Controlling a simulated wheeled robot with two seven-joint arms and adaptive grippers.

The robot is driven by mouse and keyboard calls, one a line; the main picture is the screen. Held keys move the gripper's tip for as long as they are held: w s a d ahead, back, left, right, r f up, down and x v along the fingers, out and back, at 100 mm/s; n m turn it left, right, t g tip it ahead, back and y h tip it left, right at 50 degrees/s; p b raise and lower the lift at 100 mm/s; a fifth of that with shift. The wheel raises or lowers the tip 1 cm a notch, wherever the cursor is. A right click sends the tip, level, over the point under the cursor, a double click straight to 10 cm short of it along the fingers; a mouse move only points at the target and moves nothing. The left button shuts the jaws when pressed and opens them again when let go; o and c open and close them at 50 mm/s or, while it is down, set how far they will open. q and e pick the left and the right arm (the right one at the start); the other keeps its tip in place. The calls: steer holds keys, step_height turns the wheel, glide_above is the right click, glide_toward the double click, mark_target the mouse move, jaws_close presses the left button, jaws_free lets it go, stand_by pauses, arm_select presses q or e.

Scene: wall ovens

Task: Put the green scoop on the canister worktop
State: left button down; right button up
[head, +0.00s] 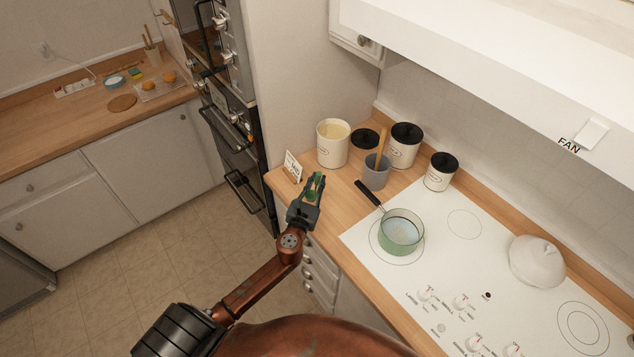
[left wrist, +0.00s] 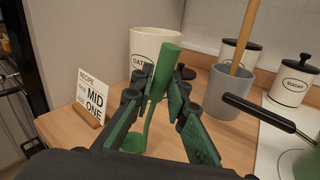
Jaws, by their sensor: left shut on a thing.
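The green scoop (left wrist: 165,70) is held between the fingers of my left gripper (left wrist: 158,105), with its thick handle end upward and its rounded end (left wrist: 132,143) low. In the head view my left gripper (head: 312,190) is shut on the scoop (head: 318,180) over the front left part of the canister worktop (head: 340,187). I cannot tell whether the scoop's low end touches the wood. An open cream canister marked OAT (head: 332,143) stands behind it, with pale contents. My right gripper is not in view.
A recipe card (head: 293,166) stands at the worktop's left edge. A grey crock (head: 376,172) with a wooden utensil, a black lid (head: 365,138) and lidded canisters (head: 404,145) stand behind. A green saucepan (head: 400,232) sits on the hob, its black handle reaching towards the worktop.

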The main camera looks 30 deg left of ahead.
arm_select(q)
steer(key=shift+f, duration=0.1)
steer(key=c, duration=1.9)
jaws_free()
steer(key=b+v, duration=0.1)
steer(key=v, duration=1.1)
